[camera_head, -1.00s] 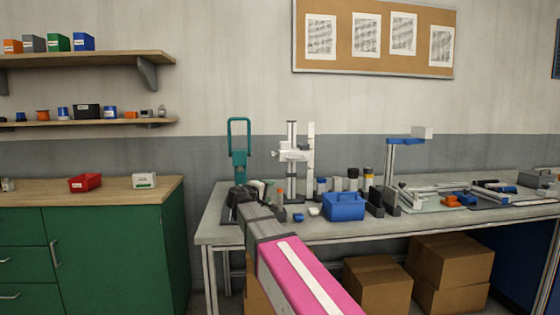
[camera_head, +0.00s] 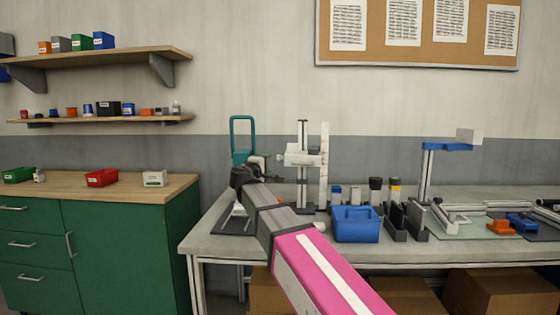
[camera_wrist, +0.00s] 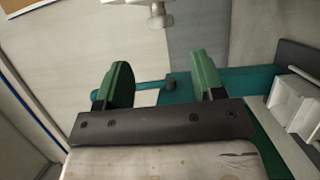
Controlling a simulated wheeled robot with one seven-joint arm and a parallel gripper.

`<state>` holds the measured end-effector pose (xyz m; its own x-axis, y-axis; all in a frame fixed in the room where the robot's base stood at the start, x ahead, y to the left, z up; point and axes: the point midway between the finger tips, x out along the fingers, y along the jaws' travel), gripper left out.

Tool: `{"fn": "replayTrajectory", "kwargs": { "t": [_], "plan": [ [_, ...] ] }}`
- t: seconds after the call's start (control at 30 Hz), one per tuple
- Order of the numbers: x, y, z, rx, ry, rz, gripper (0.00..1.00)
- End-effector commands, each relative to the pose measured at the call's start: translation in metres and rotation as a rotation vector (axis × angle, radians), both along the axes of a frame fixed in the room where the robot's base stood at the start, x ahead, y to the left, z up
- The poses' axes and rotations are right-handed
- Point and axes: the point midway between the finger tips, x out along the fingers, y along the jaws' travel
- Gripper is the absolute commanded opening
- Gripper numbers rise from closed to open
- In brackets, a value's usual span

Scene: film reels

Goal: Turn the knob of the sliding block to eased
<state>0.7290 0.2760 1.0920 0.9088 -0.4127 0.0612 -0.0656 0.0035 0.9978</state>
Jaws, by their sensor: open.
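A white sliding block (camera_head: 302,155) sits partway up an upright column on the grey bench, with a small pale part jutting from its left side. A pale metal knob-like part (camera_wrist: 158,14) shows at the top edge of the wrist view; I cannot tell for certain that it is the block's knob, or its setting. My gripper (camera_wrist: 160,62) is open, its two green fingers apart with nothing held between them. In the head view my dark wrist is left of the block and a little lower, and the fingers are hard to make out.
A teal lever frame (camera_head: 241,135) stands close behind my wrist; teal parts (camera_wrist: 240,80) also lie beyond the fingers. A blue bin (camera_head: 356,226), small bottles and dark holders stand right of the column. A green cabinet (camera_head: 120,245) is at left.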

Motion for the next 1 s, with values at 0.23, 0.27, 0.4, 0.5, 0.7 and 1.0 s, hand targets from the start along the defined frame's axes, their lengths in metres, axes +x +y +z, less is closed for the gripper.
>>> {"fn": "replayTrajectory", "kwargs": {
  "t": [0.23,0.27,0.4,0.5,0.7,1.0],
  "plan": [
    [0.044,-0.018,0.003,0.001,0.001,-0.003,0.62],
    [0.048,-0.020,0.003,0.001,0.001,-0.003,0.62],
    [0.066,-0.029,0.004,0.001,0.000,-0.002,0.62],
    [0.075,-0.033,0.005,0.002,0.001,-0.002,0.62],
    [0.082,-0.037,0.005,0.001,0.000,-0.001,0.62],
    [0.081,-0.037,0.005,0.001,0.000,-0.001,0.43]
  ]
}}
